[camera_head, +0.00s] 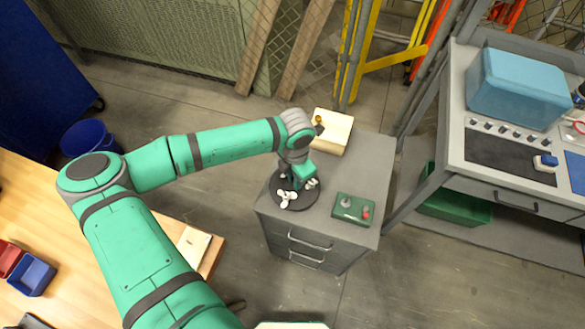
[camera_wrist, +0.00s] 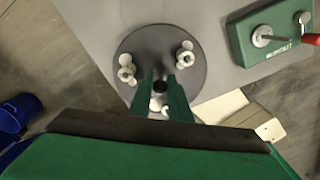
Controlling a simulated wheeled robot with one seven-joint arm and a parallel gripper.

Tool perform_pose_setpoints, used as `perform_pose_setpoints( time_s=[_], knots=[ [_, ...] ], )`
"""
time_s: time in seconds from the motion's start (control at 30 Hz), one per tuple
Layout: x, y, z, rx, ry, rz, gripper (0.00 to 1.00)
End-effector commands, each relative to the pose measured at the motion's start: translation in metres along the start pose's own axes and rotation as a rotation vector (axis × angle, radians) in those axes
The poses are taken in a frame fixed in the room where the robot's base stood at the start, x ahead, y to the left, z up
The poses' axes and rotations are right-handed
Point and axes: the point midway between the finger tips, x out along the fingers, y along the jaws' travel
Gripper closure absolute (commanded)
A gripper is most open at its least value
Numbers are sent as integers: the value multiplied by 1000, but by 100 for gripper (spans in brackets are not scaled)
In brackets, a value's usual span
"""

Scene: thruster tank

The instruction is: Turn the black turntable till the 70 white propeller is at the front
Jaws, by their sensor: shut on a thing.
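The black turntable (camera_head: 295,205) stands on the grey drawer cabinet and also shows in the wrist view (camera_wrist: 151,42). White propellers stand around its rim: one at the front (camera_head: 287,198), one at the right (camera_head: 312,183). In the wrist view one is at the left (camera_wrist: 126,70), one at the right (camera_wrist: 185,56), and one is partly hidden behind the fingers (camera_wrist: 157,104). No size number is readable, so I cannot tell which is the 70. My gripper (camera_wrist: 161,88) points down over the turntable's middle, shut on a dark knob (camera_wrist: 160,86) there.
A green control box (camera_head: 353,208) with a lever and a red knob sits right of the turntable. A pale wooden block (camera_head: 333,130) is behind it. The grey cabinet top (camera_head: 365,160) is free between them. A workbench with a blue case (camera_head: 515,88) stands further right.

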Motion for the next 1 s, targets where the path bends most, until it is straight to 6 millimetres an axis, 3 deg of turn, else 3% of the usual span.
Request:
perform_pose_setpoints(
  time_s=[0.1, 0.47, 1.0],
  knots=[
    [0, 1, -1, -2, 3, 1, 67],
    [-4, 0, 0, -2, 1, 1, 67],
    [-41, 0, 0, -2, 0, 0, 67]
  ],
)
